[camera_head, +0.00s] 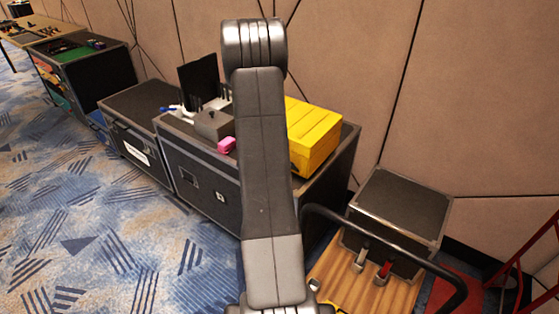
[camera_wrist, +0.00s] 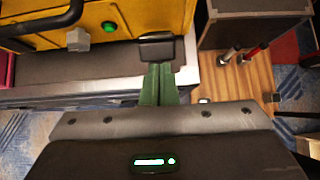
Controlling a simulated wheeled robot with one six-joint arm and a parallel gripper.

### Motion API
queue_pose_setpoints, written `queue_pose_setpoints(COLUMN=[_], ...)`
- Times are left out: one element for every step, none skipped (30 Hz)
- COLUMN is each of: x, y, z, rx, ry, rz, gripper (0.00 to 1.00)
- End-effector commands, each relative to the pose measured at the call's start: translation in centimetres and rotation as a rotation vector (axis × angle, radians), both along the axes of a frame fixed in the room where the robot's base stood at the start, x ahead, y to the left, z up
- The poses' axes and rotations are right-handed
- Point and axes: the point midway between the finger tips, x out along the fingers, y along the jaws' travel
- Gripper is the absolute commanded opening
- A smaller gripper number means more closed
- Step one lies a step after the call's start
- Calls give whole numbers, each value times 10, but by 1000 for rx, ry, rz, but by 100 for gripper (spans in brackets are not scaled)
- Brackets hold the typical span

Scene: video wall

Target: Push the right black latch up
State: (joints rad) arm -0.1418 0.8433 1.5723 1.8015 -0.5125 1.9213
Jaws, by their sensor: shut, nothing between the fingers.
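The yellow case (camera_head: 314,135) stands on top of a black flight case, right of my arm in the head view. Its front shows close up in the wrist view (camera_wrist: 150,15). The black latch (camera_wrist: 157,46) sits at the case's lower edge, right of a green button. My gripper (camera_wrist: 158,68) is shut, its two green fingers side by side and empty. The fingertips are just below the latch in the picture; I cannot tell whether they touch it. In the head view my arm hides the gripper and the case's left part.
The black flight case (camera_head: 200,165) carries a pink object (camera_head: 226,145) and grey items. A grey knob (camera_wrist: 78,39), a green button (camera_wrist: 109,26) and a black handle (camera_wrist: 45,22) are on the yellow case. A wooden board (camera_head: 350,285) with levers lies at right. Carpet is free at left.

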Motion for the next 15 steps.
queue_pose_setpoints(x=[1, 2, 3, 4, 5, 6, 8, 9, 11, 12, 14, 16, 18, 17, 17], y=[-4, -5, -5, -5, -5, -7, -8, -9, -10, -11, -12, -14, -15, -15, -14], z=[12, 13, 15, 15, 16, 17, 18, 20, 21, 22, 23, 25, 26, 24, 23], rx=[19, 31, 40, 37, 36, 36, 36, 35, 36, 35, 36, 35, 35, 35, 35], ry=[24, 39, 55, 53, 53, 52, 52, 51, 51, 50, 49, 49, 49, 50, 50], rz=[-7, -8, -5, -1, -1, -1, -1, -1, -2, -2, -3, -3, -2, 0, 0], gripper=[0, 0, 0, 0, 0, 0, 0, 0, 0, 0, 0, 0, 0, 0, 0])
